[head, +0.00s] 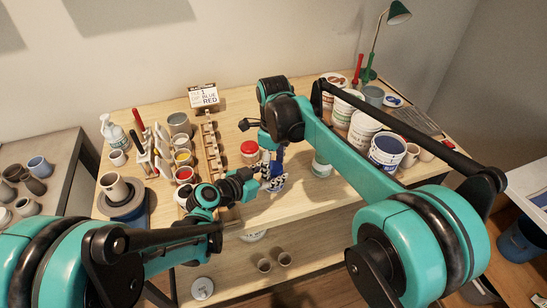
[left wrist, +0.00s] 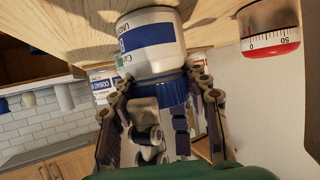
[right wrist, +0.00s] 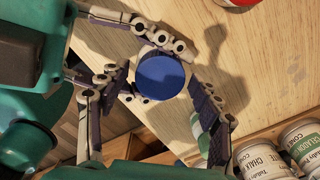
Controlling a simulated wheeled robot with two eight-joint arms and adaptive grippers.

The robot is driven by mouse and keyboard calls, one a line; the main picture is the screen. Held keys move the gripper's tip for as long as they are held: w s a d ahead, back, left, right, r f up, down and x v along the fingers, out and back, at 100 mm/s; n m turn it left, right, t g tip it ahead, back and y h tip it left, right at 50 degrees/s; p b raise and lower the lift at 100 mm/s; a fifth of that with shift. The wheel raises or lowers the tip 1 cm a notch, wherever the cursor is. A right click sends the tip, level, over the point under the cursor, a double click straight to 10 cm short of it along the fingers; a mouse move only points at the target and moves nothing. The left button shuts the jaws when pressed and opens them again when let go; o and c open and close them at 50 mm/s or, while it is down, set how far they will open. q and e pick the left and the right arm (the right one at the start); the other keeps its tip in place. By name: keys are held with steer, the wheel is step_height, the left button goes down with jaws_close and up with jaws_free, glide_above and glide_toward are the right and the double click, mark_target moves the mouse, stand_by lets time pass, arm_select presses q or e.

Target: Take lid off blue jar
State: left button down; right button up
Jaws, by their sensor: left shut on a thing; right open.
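The blue jar has a white and blue label (left wrist: 150,45) and stands on the wooden table; the left wrist view shows it upside down. Its ribbed blue lid (left wrist: 173,92) is on it, and the round lid top shows in the right wrist view (right wrist: 162,77). My left gripper (head: 262,178) comes in from the left and is shut on the jar near the lid. Its fingers partly hide the jar in the head view. My right gripper (right wrist: 166,97) is open, with a finger on either side of the lid. Whether those fingers touch the lid cannot be told.
A red-topped white round thing with a number scale (left wrist: 270,45) stands close by. Jars and a wooden rack (head: 213,150) stand to the left. Glaze buckets (head: 388,150) stand at the right, with a green-labelled jar (head: 321,165) nearer. The table's front edge is close.

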steer(key=shift+f, duration=0.15)
arm_select(q)
steer(key=shift+f, duration=0.1)
arm_select(e)
steer(key=c, duration=1.2)
steer(key=o, duration=1.3)
steer(key=shift+r, duration=2.3)
arm_select(q)
steer(key=c, duration=0.7)
jaws_free()
steer(key=shift+s+a, duration=0.1)
